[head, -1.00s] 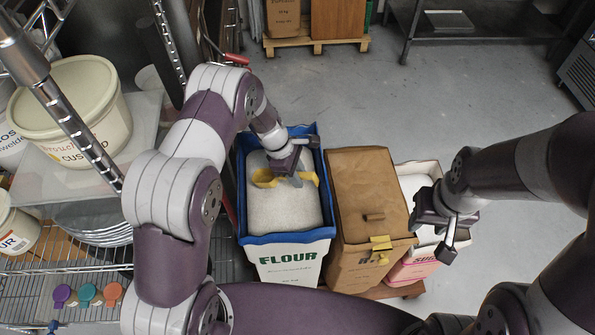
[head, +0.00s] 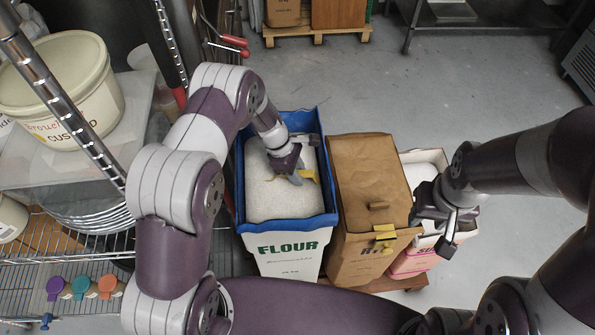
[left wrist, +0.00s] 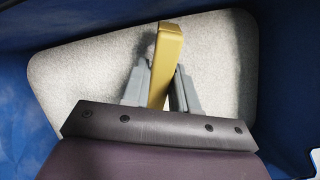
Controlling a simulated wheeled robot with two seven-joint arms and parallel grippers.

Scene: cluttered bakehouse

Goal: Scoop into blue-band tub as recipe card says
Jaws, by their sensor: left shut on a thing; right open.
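The flour bin (head: 290,240), white with a blue rim and lettered FLOUR, stands in the middle of the head view, filled with white flour (head: 275,203). My left gripper (head: 293,172) is inside it, low over the flour, shut on the yellow handle of a scoop (head: 309,175). The left wrist view shows the yellow handle (left wrist: 165,60) between the grey fingers (left wrist: 157,88); the scoop's bowl is hidden there. I cannot make out a blue-band tub or recipe card.
A wire shelf at left holds a custard tub (head: 65,105), stacked plates (head: 95,212) and coloured measuring spoons (head: 80,287). Open floor (head: 480,110) lies behind the bins.

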